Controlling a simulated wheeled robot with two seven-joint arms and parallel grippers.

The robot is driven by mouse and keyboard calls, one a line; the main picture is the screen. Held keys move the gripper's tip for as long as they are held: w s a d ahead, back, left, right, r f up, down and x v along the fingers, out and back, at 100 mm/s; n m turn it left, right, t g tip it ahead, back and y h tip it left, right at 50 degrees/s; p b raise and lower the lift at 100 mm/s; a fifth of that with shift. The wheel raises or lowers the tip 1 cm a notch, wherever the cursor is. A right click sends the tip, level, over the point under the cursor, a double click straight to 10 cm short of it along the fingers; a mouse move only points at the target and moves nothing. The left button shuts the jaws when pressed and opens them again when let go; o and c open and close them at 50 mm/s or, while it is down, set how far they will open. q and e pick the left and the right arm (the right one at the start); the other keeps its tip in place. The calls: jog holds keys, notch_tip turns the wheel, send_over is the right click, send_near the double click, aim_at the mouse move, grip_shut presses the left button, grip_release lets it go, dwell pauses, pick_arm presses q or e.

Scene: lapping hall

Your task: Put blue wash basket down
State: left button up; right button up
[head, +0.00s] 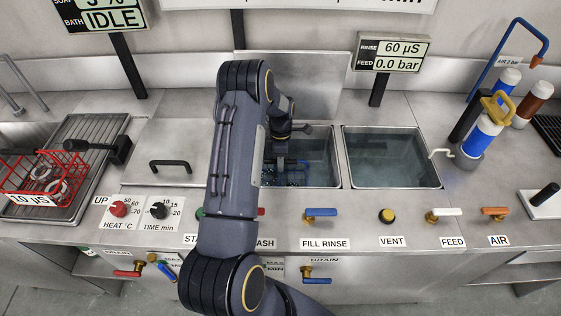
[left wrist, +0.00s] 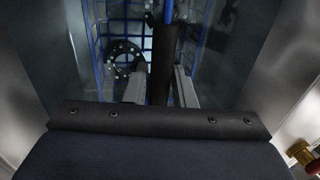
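The blue wash basket (head: 297,179) is inside the left tank (head: 327,150), largely hidden behind my left arm. In the left wrist view its blue wire mesh (left wrist: 98,42) shows, with a dark ring-shaped part inside. My left gripper (head: 281,162) points down into the tank. In the left wrist view its two fingers (left wrist: 160,88) sit on either side of the basket's black handle grip (left wrist: 163,62) and appear closed on it. I cannot tell whether the basket touches the tank floor. My right gripper is not in view.
A second tank (head: 388,157) with liquid lies to the right. A red basket (head: 40,178) with rings stands on a drain tray (head: 88,140) at left. A closed lid (head: 170,150) covers the counter beside my arm. Knobs and valves (head: 320,212) line the front edge.

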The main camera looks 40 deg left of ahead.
pick_arm(q)
jog(key=shift+o, duration=1.3)
notch_tip(320, 180, up, 22)
jog(key=d+m+t+p, duration=0.2)
jog(key=d+m+p, duration=0.15)
jog(key=p, duration=0.25)
jog(key=s+d+r+m+t+h, duration=0.1)
jog(key=s+d+r+m, duration=0.3)
jog(key=r, duration=0.2)
jog(key=s+d+r+m+t, duration=0.1)
jog(key=s+d+r+m, duration=0.2)
jog(key=r+m, duration=0.15)
jog(key=s+d+r+m+t, duration=0.1)
jog(key=s+d+m, duration=0.5)
jog(key=s, duration=0.2)
jog(key=s+d+r+m+t+h, duration=0.1)
jog(key=s+d+m+t, duration=0.1)
jog(key=s+d+m, duration=0.4)
jog(key=s, duration=0.3)
jog(key=shift+d, duration=0.35)
